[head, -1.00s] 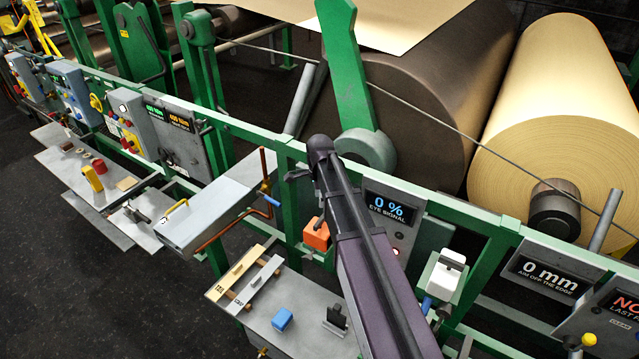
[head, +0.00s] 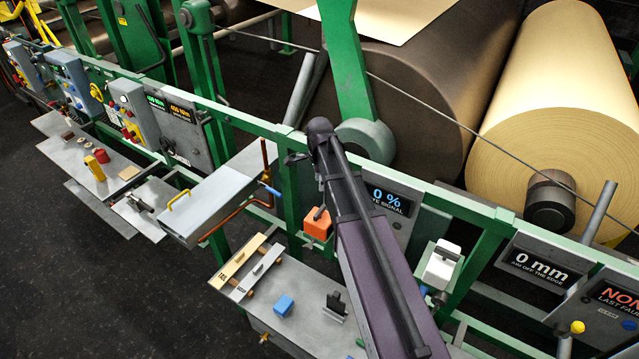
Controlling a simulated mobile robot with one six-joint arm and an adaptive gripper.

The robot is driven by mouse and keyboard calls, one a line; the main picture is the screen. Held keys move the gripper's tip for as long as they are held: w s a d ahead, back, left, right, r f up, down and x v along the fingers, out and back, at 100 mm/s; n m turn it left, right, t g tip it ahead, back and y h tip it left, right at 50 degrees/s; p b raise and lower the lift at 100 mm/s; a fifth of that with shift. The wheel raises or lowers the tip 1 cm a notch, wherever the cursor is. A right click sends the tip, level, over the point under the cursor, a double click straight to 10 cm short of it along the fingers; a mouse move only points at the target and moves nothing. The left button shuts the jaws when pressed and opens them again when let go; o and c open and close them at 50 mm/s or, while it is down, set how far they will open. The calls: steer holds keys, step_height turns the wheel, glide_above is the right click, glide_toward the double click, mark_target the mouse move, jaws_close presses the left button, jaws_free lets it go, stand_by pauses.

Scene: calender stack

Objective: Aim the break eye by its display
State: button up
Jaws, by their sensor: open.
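The display (head: 404,207) on the green rail reads 0 % eye signal; my arm covers its left edge. A second display (head: 543,265) further right reads 0 mm, aim off the edge. An orange box with a dark lever (head: 317,226) sits on the rail left of my arm. A white unit (head: 440,267) is on the rail right of it. I cannot tell which of these is the break eye. My gripper (head: 297,158) shows only as small dark parts beside the arm's far end, by the rail. It is open, with nothing seen in it.
A grey shelf (head: 262,322) below the rail holds a blue block (head: 283,306), a black stand (head: 335,304) and two bars. A grey case (head: 213,207) stands left. A big dark roll (head: 420,85) and a tan roll (head: 575,110) lie behind the rail. Dark floor is clear at lower left.

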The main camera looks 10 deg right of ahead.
mark_target(320, 211)
steer(key=n, duration=0.9)
steer(key=shift+f, duration=0.25)
stand_by(0.4)
step_height(320, 211, down, 13)
steer(key=b, duration=1.3)
steer(key=shift+f+b, duration=0.15)
steer(key=shift+b, duration=0.25)
jaws_close()
